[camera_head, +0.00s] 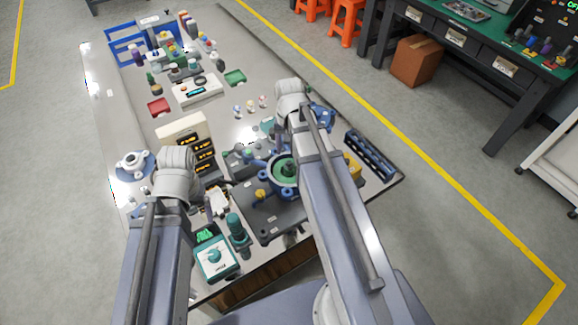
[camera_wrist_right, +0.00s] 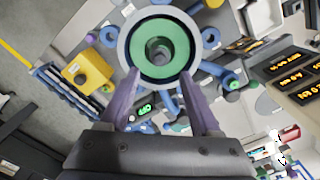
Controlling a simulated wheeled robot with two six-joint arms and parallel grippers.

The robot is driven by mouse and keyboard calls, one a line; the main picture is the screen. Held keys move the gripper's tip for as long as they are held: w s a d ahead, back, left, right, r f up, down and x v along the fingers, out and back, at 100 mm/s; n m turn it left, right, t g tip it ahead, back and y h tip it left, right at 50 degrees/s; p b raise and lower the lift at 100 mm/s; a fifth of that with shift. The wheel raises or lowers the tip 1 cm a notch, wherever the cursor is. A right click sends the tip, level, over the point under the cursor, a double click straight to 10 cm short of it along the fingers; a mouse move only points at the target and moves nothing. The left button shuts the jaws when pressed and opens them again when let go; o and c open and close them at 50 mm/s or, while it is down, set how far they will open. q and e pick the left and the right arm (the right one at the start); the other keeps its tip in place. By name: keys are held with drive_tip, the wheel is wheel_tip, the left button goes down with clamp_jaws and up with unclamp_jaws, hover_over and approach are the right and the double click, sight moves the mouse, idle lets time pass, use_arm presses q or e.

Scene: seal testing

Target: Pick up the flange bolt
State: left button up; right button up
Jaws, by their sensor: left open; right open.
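A blue flanged housing (camera_head: 279,186) with a green centre stands on a dark base, partly covered by my right arm. In the right wrist view, a pale ring with a green face (camera_wrist_right: 160,24) has a dark round stud at its centre. I cannot tell whether this stud is the flange bolt. My right gripper (camera_wrist_right: 160,78) is open and empty, its purple fingers at either side below the ring. In the head view its fingers are hidden. My left gripper (camera_head: 217,184) is low beside the display box, its fingers mostly hidden.
A cream box with amber displays (camera_head: 187,136) stands at the middle. A teal device (camera_head: 216,257) and green cylinder (camera_head: 236,227) are near the front. A blue rack (camera_head: 370,156) and yellow block (camera_head: 353,167) lie at right.

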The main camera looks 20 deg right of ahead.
sight(289, 161)
wheel_tip(289, 161, down, 5)
drive_tip(key=b, duration=0.5)
drive_tip(key=shift+s+f, duration=0.1)
drive_tip(key=shift+c, duration=0.2)
clamp_jaws()
